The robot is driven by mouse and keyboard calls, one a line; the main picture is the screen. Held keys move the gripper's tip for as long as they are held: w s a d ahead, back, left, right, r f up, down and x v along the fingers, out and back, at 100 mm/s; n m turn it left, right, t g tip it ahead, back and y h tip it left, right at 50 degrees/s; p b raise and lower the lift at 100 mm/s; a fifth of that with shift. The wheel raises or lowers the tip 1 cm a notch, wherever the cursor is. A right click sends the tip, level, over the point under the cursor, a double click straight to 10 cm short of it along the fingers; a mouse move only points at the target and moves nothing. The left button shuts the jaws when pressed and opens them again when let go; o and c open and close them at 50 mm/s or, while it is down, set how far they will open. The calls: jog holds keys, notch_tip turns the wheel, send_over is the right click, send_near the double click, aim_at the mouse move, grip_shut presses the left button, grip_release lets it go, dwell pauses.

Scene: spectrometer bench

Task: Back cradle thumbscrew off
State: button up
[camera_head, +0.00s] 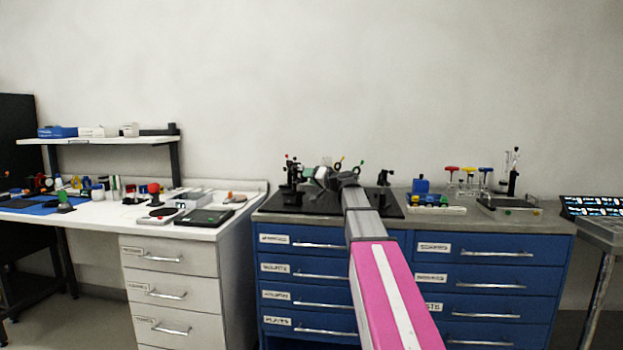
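My arm reaches away over the blue cabinet to a black breadboard (296,207). My gripper (323,176) is at the far end, among small dark optical mounts, and its fingers are too small and too covered to read. A dark post mount (291,178) stands left of it, and another dark mount (384,178) stands right of it. Small green, orange and yellow knobs show around the gripper. I cannot tell which part is the back cradle or its thumbscrew. My forearm hides the middle of the board.
A white bench (100,212) with a shelf and many small items is at left. A screen table (594,208) is at far right.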

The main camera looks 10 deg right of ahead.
jog(key=v, duration=1)
jog(key=shift+s+d, duration=0.3)
